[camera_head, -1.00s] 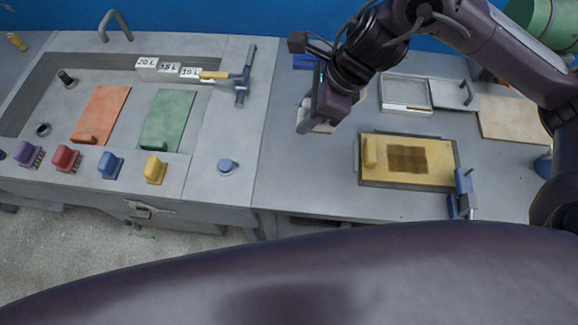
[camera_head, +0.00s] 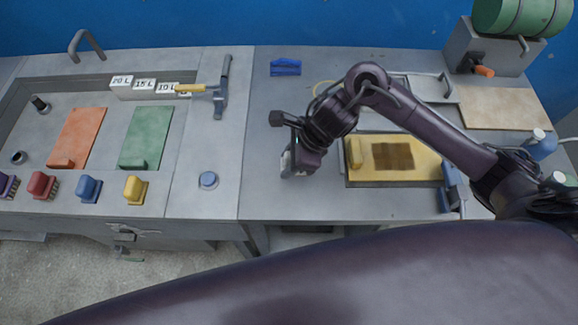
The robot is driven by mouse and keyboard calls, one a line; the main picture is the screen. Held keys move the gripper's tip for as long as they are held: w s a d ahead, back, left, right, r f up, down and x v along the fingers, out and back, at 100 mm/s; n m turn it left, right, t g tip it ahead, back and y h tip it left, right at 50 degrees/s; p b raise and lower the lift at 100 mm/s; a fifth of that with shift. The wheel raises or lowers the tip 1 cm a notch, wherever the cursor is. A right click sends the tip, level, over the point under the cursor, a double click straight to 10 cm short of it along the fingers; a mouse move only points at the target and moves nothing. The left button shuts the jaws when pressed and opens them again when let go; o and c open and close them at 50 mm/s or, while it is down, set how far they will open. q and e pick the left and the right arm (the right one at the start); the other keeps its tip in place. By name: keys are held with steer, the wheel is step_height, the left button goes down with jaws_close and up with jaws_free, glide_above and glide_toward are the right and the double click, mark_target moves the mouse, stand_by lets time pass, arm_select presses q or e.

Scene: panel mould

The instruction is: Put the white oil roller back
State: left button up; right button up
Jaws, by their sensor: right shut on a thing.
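My right gripper (camera_head: 291,165) is shut over the bare bench, just left of the yellow panel mould. A pale piece (camera_head: 286,162) shows at its jaws, apparently part of the white oil roller; most of it is hidden by the gripper. The mould (camera_head: 425,160) is a yellow panel with a brown square patch in a dark frame. A yellow handled block (camera_head: 354,153) stands at the panel's left end. A white-rimmed tray (camera_head: 441,101) lies behind my right forearm, partly hidden. My left gripper is out of view.
A blue holder-like piece (camera_head: 285,67) lies at the back of the bench. A blue clamp (camera_head: 453,186) stands at the mould's right. A tan board (camera_head: 503,108) and green drum (camera_head: 520,15) are at the right. Bench around the blue piece is clear.

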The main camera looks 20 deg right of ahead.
step_height(320, 180, down, 3)
steer(key=shift+f, duration=0.15)
steer(key=shift+f, duration=0.25)
steer(key=o, duration=0.9)
steer(key=shift+r, duration=0.1)
